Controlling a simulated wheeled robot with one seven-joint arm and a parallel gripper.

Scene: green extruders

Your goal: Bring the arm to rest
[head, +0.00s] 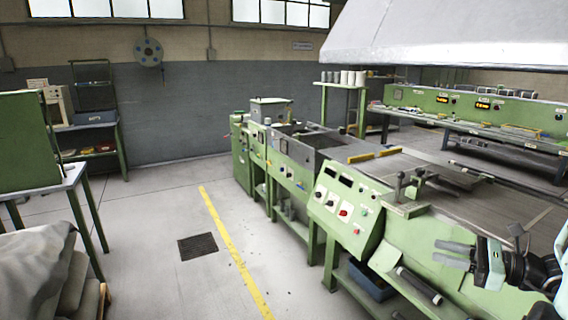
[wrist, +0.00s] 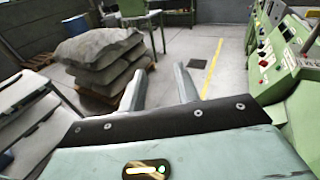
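My gripper (head: 452,254) is at the lower right of the head view, in front of the green machine (head: 405,245). Its two grey fingers point left and stand apart with nothing between them. In the wrist view the open fingers (wrist: 159,72) reach forward over the floor, with a gap between them. Part of my arm shows at the right edge of the head view; the rest is out of sight.
The green extruder line runs along the right, close to my gripper, with a control panel (head: 343,206). Stacked grey sacks (wrist: 103,62) lie on a pallet at the left. A table (head: 45,185) stands left.

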